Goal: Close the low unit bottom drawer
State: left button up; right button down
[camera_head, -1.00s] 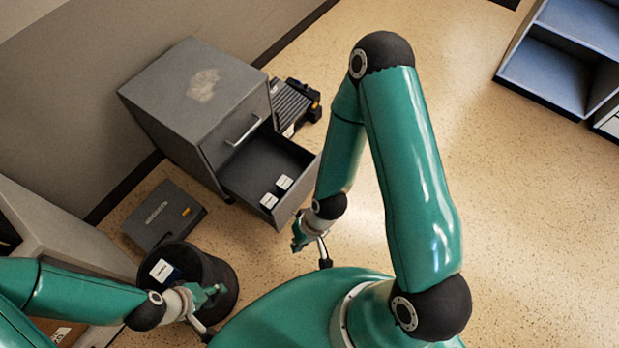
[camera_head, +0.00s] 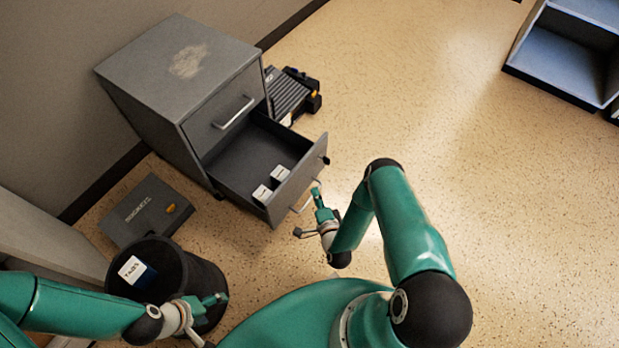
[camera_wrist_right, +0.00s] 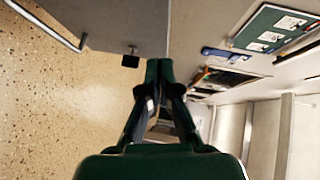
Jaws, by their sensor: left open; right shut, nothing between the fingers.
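The low unit (camera_head: 150,100) is a grey cabinet at the upper left of the head view. Its bottom drawer (camera_head: 300,178) is pulled out, with two small white-labelled items (camera_head: 270,185) inside. The upper drawer (camera_head: 220,108) is shut. My right gripper (camera_head: 318,205) is shut and empty, just in front of the open drawer's front. In the right wrist view the shut fingers (camera_wrist_right: 160,75) point toward a grey panel, with a bar handle (camera_wrist_right: 62,30) at upper left. I cannot tell whether they touch. My left gripper (camera_head: 213,303) is open over the black bin's edge.
The black bin (camera_head: 190,275) holds a white-labelled item (camera_head: 133,270). A dark flat box (camera_head: 145,210) lies on the floor beside the unit. Dark equipment (camera_head: 290,95) stands behind the drawer. Speckled floor (camera_head: 430,110) at right is clear up to a blue-grey shelf (camera_head: 560,60).

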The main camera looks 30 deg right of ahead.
jog(key=s+d+f+m+t+h+b, duration=0.1)
jog(key=s+d+f+m+h, duration=0.1)
jog(key=b, duration=1.1)
send_near(307, 159)
jog(key=s+d+f, duration=0.1)
jog(key=s+d, duration=0.1)
pick_arm(q)
notch_tip(307, 159, down, 16)
jog(key=b, duration=0.2)
jog(key=shift+b, duration=0.3)
pick_arm(e)
jog(key=shift+m, duration=0.4)
jog(key=shift+w+d+r, duration=0.1)
jog(key=shift+w+r, duration=0.05)
jog(key=shift+w, duration=1.8)
jog(key=shift+w+d+r, duration=0.1)
jog(key=shift+w, duration=1.9)
jog(key=shift+w, duration=0.15)
